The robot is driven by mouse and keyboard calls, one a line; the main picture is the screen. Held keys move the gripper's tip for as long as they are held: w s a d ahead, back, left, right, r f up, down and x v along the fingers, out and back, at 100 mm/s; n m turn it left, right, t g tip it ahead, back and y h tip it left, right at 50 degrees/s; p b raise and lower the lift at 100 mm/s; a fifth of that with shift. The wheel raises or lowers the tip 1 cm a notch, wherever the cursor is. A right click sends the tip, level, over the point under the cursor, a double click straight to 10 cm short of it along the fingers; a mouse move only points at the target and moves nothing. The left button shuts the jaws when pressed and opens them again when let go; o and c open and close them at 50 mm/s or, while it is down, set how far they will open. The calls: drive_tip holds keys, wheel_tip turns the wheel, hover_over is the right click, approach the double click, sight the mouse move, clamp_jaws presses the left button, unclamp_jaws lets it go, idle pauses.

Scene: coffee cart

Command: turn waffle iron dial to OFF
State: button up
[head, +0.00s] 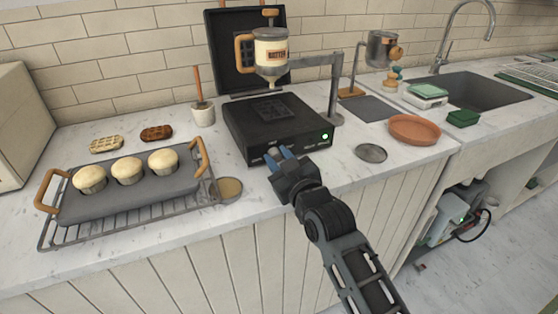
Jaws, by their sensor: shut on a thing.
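The waffle iron (240,133) is a black box on the counter with its dark lid (224,38) raised behind it. A round green light (325,136) glows at the right of its front face. My arm comes in from the lower right.
A batter dispenser (271,50) hangs above the iron from a grey stand (335,88). A tray (141,201) with muffins sits on a wire rack at the left. A small round dish (229,188) is left of my gripper; a terracotta plate (415,130) is at the right.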

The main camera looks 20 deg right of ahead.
drive_tip(key=o, duration=1.1)
drive_tip(key=shift+c, duration=0.2)
drive_tip(key=s+b, duration=0.1)
drive_tip(key=s, duration=0.5)
drive_tip(key=shift+s+d, duration=0.1)
drive_tip(key=shift+s, duration=0.8)
drive_tip(key=shift+r, duration=0.1)
drive_tip(key=shift+c, duration=0.2)
